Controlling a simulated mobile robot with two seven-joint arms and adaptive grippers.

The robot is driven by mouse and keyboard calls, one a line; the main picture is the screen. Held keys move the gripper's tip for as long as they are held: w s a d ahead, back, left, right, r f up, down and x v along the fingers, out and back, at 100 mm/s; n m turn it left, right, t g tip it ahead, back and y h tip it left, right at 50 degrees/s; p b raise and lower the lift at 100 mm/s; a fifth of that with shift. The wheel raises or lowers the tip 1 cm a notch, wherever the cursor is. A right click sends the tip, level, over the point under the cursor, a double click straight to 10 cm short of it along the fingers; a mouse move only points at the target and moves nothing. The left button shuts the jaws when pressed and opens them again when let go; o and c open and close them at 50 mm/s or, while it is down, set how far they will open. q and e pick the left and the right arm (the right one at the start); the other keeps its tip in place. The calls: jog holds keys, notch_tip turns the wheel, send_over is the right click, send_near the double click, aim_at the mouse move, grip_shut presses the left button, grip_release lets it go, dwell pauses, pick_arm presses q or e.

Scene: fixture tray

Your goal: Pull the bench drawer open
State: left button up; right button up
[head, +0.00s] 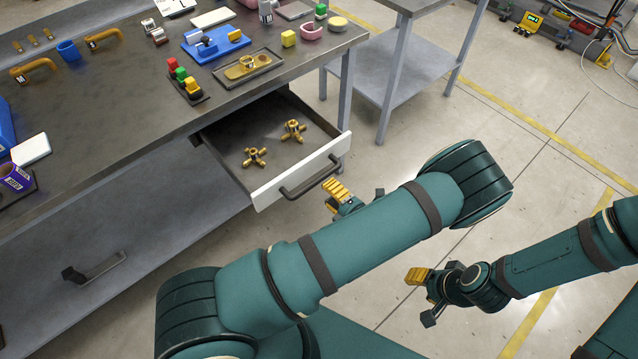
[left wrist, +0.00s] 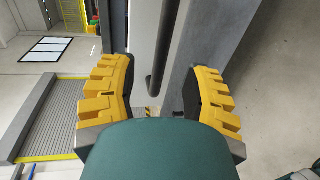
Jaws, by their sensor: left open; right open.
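The bench drawer (head: 298,172) stands pulled out from under the bench top, and its inside shows. Its pale front carries a dark bar handle (head: 310,176). My left gripper (head: 355,195) is open just off the right end of this handle, with a small gap in the head view. In the left wrist view, the handle (left wrist: 164,45) runs upright between the two open yellow-padded fingers, beyond the fingertips; neither finger seems to touch it. My right gripper (head: 424,297) is open and empty over the floor, well away from the drawer.
Two brass fittings (head: 255,157) (head: 293,130) lie in the drawer. The bench top (head: 110,95) holds a blue fixture (head: 215,44), a tray (head: 247,68) and coloured blocks. A side table (head: 388,70) stands behind.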

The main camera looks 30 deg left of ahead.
pick_arm(q)
jog(key=v, duration=0.3)
jog(key=shift+s+d+r, duration=0.1)
jog(key=shift+s+d, duration=0.05)
jog(key=shift+d, duration=0.2)
jog(key=s+a+f+n+g+h, duration=0.2)
jog(key=s+f+n+g+h, duration=0.35)
jog(key=s+n+g, duration=0.5)
jog(key=s+d+f+n+h, duration=0.2)
jog(key=s+d+n+h, duration=0.4)
jog(key=n, duration=0.4)
jog(key=w+d+r+n+t+h, duration=0.1)
jog(key=w+r+n+t+h, duration=0.1)
jog(key=n, duration=0.9)
jog(key=w+d+r+n+t+h, duration=0.1)
jog(key=w+r+n+t+h, duration=0.2)
jog(key=n, duration=0.7)
jog(key=shift+w+r+n+t+h, duration=0.4)
jog(key=shift+t+h, duration=0.25)
jog(key=shift+h, duration=0.3)
